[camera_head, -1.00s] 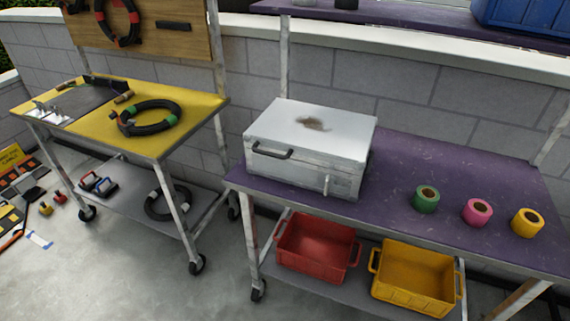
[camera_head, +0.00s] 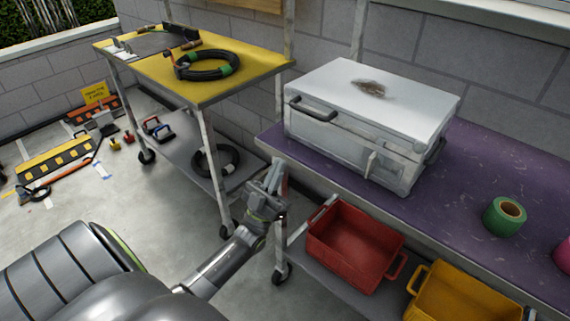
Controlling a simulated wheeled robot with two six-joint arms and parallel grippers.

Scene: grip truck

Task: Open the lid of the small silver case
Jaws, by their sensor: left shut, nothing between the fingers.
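The small silver case (camera_head: 352,150) stands on the left end of the purple table. Its lid (camera_head: 390,95) is down, with a brown stain on top. A dark handle (camera_head: 313,109) is on its front at the left, and a latch (camera_head: 370,163) shows on the front further right. My left gripper (camera_head: 279,174) is shut and empty, in front of the table's left end, to the lower left of the case and apart from it in the picture. My right gripper is not in view.
The purple table (camera_head: 490,160) carries a green tape roll (camera_head: 504,216) to the right of the case. A red crate (camera_head: 355,250) and a yellow crate (camera_head: 455,295) sit on its lower shelf. A yellow-topped cart (camera_head: 150,62) stands at the left, with open floor before it.

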